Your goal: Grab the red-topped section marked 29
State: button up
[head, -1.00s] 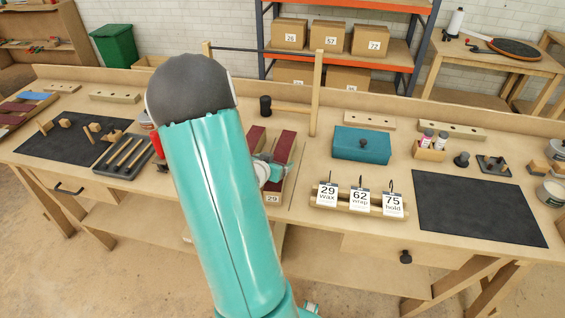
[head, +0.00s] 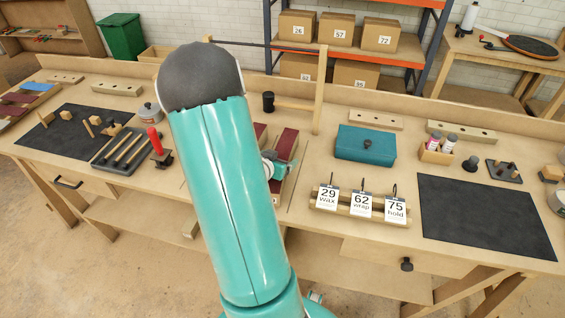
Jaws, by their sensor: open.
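Two dark red-topped sections stand side by side at mid-bench: the right one (head: 287,144) shows its far part, and the left one (head: 260,134) is mostly behind my teal arm. A pale number label (head: 275,199) at their front end is nearly covered by the arm, and its number cannot be read now. My gripper (head: 282,169) shows as a small teal and white part beside the arm, over the right red top. It is open with nothing visible in it. I cannot tell whether it touches the section.
A tag rack (head: 345,208) reads 29 wax, 62 wrap and 75 hold. A teal box (head: 365,144) stands behind it. A dark mat (head: 480,215) lies clear at right. A red-handled tool (head: 158,146) and a tray of rods (head: 120,150) are at left. A wooden frame (head: 319,90) stands behind the sections.

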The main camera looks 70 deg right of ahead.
jog(key=shift+a, duration=0.1)
jog(key=c, duration=1.6)
